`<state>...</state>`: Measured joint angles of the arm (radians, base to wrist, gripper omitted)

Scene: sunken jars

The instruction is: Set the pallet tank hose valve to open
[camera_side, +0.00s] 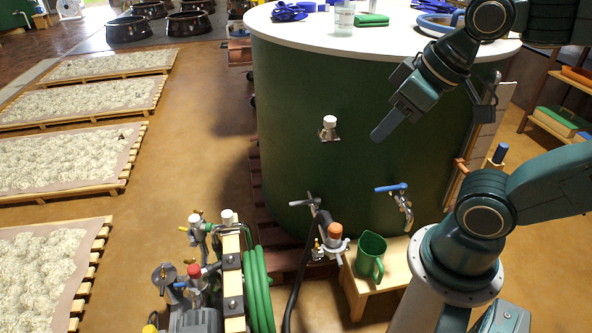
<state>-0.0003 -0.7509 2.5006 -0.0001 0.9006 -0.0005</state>
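The large dark green tank (350,90) with a white top stands on a reddish pallet (265,228). Low on its front is a valve with a grey lever (305,201), and a black hose (300,270) runs down from it; this looks like the hose valve. The lever lies roughly level, across the outlet. To its right is a tap with a blue handle (391,188). My gripper (384,128) is in front of the tank, above and right of the grey lever and apart from it. It is seen edge-on, so its opening is unclear, and I see nothing held.
A green jug (371,256) stands on a small wooden stool (352,285) under the blue tap. An orange-capped fitting (335,231) and a pump with a coiled green hose (258,290) crowd the front. A white-capped fitting (329,127) juts from the tank. Fleece-covered pallets (60,160) lie left.

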